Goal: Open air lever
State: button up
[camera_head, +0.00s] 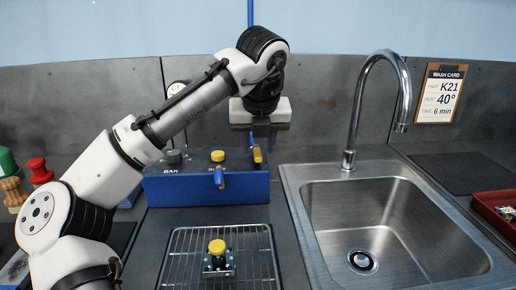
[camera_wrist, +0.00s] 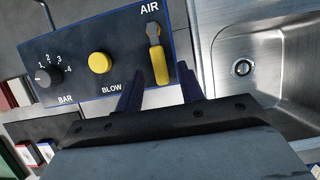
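The air lever (camera_wrist: 158,62) is a yellow handle on the blue control box (camera_head: 165,190), beside the AIR label in the wrist view. In that view it points from its pivot down toward my gripper. In the head view the lever (camera_head: 257,155) is at the box's right end. My gripper (camera_wrist: 160,88) is open, its two dark blue fingers apart, with the lever's free end between the fingertips in the picture. I cannot tell whether they touch it. In the head view my gripper (camera_head: 260,138) hangs pointing down above the lever.
The box also carries a yellow BLOW button (camera_wrist: 99,63) and a black BAR knob (camera_wrist: 48,76). An orange and blue piece (camera_head: 219,177) is at the box's front. A wire rack (camera_head: 185,255) stands before it. A sink (camera_head: 300,180) with a tall tap (camera_head: 352,125) is at right.

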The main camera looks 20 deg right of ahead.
jog(key=shift+w+f, duration=0.3)
jog(key=shift+f, duration=0.35)
grip_shut()
